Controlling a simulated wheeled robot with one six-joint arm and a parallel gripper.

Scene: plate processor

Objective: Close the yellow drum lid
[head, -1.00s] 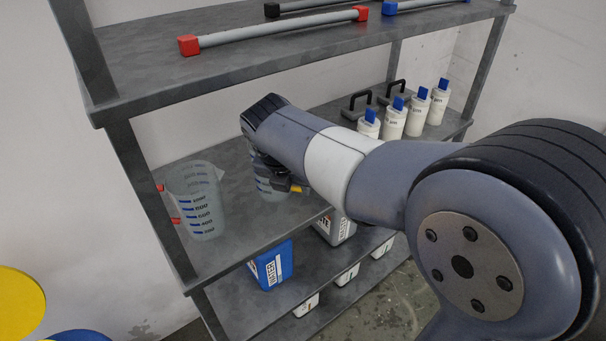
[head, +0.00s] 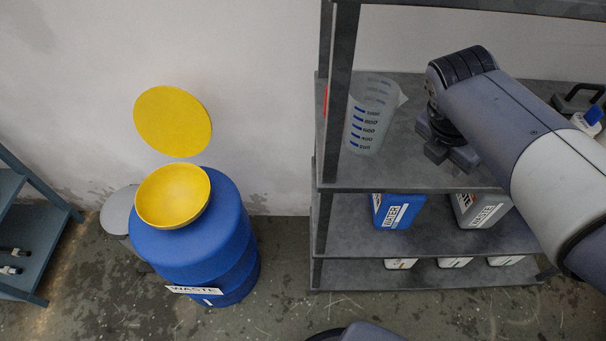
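The yellow drum lid (head: 172,121) stands raised, a round disc above and behind the drum against the wall. The blue waste drum (head: 196,262) stands on the floor left of the shelf, with a yellow funnel (head: 173,196) in its top. The lid is apart from the funnel rim in this view. My gripper (head: 441,155) is at the right, in front of the middle shelf, well away from the drum and lid. Its fingers are small and partly hidden by the wrist, so I cannot tell whether it is open.
A grey shelf rack (head: 330,172) fills the right side. A grey bin (head: 118,212) is behind the drum. A blue-grey rack (head: 22,235) is at far left.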

